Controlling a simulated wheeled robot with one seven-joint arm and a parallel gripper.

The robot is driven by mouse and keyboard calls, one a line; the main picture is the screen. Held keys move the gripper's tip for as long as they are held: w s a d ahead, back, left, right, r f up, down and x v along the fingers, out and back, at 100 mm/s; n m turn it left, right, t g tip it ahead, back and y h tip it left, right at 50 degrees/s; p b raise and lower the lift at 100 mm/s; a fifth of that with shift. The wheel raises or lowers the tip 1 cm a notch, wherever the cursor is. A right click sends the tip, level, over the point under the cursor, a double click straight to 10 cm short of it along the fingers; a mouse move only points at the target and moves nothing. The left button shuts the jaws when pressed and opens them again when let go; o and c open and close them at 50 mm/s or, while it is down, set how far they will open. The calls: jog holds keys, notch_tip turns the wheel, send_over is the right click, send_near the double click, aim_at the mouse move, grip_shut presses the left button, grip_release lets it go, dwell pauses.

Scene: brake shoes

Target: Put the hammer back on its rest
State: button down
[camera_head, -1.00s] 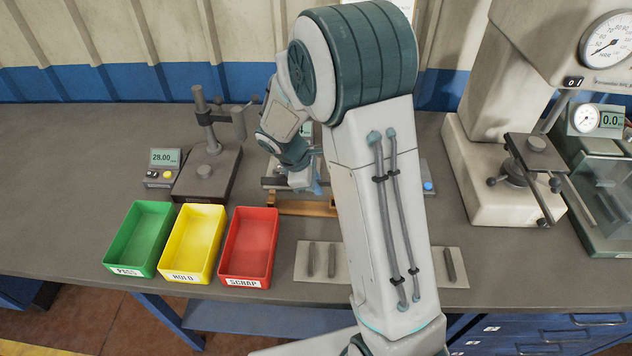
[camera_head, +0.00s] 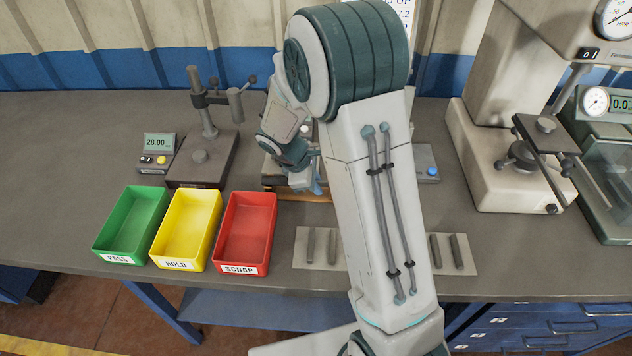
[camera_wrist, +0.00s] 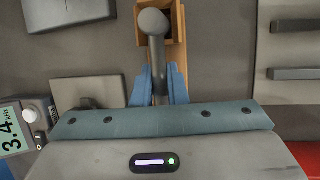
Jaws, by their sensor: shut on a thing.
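The hammer (camera_wrist: 157,50) shows in the wrist view, with a rounded grey head at the top and a grey handle running down between my blue fingers. My gripper (camera_wrist: 160,88) is shut on the handle. The wooden rest (camera_wrist: 179,55) lies beneath and beside the hammer, with its box-like end around the head in this view. I cannot tell whether the hammer touches the wood. In the head view my gripper (camera_head: 318,188) is low at the wooden rest (camera_head: 283,195), and my arm hides most of the rest and the hammer.
Green (camera_head: 133,225), yellow (camera_head: 187,230) and red (camera_head: 245,233) bins stand at the left front. A gauge stand (camera_head: 203,155) is behind them. A pale mat (camera_head: 300,262) with several grey bars lies in front of the rest. A hardness tester (camera_head: 500,150) stands at right.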

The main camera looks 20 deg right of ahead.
jog(key=c, duration=1.4)
grip_release()
jog(key=shift+o, duration=0.2)
jog(key=d+p+v, duration=0.1)
jog(key=p+v, duration=0.2)
jog(key=v, duration=0.7)
jog(key=w+d+r+p+v, duration=0.1)
jog(key=p+v, duration=0.2)
jog(key=v, duration=0.7)
jog(key=shift+s+d+r, duration=0.2)
jog(key=shift+s+d, duration=0.05)
jog(key=shift+d, duration=0.05)
